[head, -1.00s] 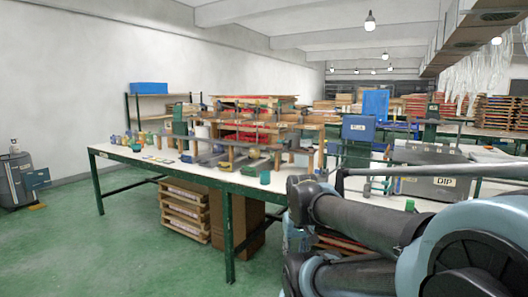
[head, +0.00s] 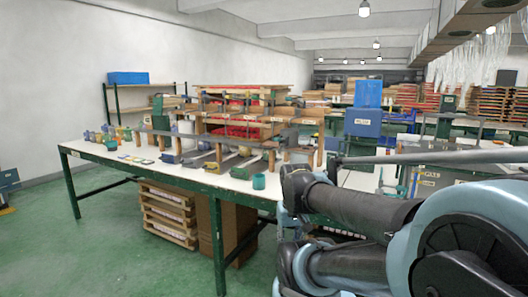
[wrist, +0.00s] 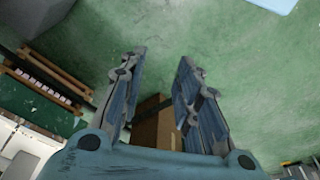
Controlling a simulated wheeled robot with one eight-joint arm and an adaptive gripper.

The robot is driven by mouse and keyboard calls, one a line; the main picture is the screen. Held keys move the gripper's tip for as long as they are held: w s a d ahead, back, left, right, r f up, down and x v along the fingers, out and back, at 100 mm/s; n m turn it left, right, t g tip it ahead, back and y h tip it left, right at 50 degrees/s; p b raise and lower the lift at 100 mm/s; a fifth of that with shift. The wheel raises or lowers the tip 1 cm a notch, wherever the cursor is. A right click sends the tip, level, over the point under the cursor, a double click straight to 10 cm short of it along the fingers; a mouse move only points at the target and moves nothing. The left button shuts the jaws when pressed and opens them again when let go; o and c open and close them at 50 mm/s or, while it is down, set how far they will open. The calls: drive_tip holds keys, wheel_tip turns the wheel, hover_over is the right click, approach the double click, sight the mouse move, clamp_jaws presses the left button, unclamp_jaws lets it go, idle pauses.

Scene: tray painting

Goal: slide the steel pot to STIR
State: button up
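My gripper (wrist: 159,64) shows in the wrist view with its two fingers spread apart and nothing held between them. Below it are the green floor and a brown cardboard box, well away from the fingers. In the head view only my arm shows at the lower right; the gripper is out of that picture. The long work table (head: 115,158) stands ahead with many small items on its white top. I cannot pick out the steel pot among them, and no STIR marking is readable. My arm hides part of the table's right side.
A teal cup (head: 259,181) stands near the table's front edge. Stacked wooden trays (head: 168,214) and a cardboard box (head: 229,226) are under the table. A blue box (head: 362,122) stands behind my arm. The green floor (head: 90,255) at the left front is clear.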

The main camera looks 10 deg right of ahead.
drive_tip(key=w+d+r+n+t+h, duration=0.1)
drive_tip(key=w+d+r+n+h, duration=0.25)
drive_tip(key=w+r, duration=0.5)
drive_tip(key=n+t+h, duration=0.6)
drive_tip(key=n+t, duration=0.1)
drive_tip(key=t, duration=0.2)
approach(264, 148)
drive_tip(key=shift+y, duration=0.25)
drive_tip(key=x, duration=1.1)
drive_tip(key=shift+s, duration=0.1)
drive_tip(key=shift+c, duration=0.2)
clamp_jaws()
